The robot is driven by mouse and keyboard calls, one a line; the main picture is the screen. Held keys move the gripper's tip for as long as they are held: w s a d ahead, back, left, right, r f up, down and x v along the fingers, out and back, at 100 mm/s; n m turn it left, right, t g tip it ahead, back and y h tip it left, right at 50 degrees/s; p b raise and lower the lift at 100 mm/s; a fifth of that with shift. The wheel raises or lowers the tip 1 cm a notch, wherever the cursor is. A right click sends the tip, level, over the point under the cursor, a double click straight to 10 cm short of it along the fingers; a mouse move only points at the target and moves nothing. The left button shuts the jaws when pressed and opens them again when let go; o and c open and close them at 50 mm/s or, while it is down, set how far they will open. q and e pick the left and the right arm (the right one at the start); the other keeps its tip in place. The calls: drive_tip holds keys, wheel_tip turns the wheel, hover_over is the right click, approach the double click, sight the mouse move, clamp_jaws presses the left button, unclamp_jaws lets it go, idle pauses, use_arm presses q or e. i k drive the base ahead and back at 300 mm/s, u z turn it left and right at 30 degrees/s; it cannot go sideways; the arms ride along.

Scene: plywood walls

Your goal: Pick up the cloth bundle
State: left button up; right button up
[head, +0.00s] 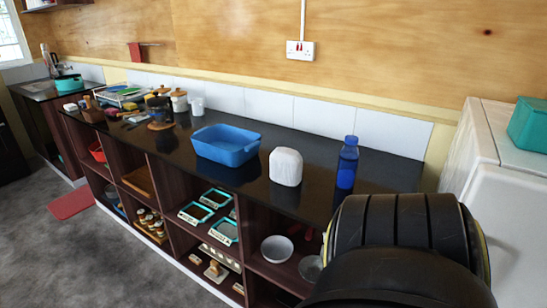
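No thing in the head view is clearly a cloth bundle. A white, rounded, upright lump (285,167) stands on the dark countertop (310,155), between a blue tub and a blue bottle. I cannot tell whether it is cloth. A red cloth-like piece (135,52) hangs at the wall at the far left. Neither of my grippers is in view. A black, ribbed part of my arm fills the lower right and hides the counter's near right end.
The blue tub (226,145) and blue bottle (347,163) flank the white lump. Jars (179,100) and dishes crowd the counter's far left. Open shelves below hold trays and a white bowl (277,249). A white appliance (500,170) stands at right. Grey floor at left is mostly clear.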

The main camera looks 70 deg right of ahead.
sight(285, 163)
drive_tip(key=z, duration=0.3)
drive_tip(key=i, duration=1.95)
drive_tip(key=z, duration=1.55)
drive_tip(key=i, duration=1.05)
drive_tip(key=z, duration=1.15)
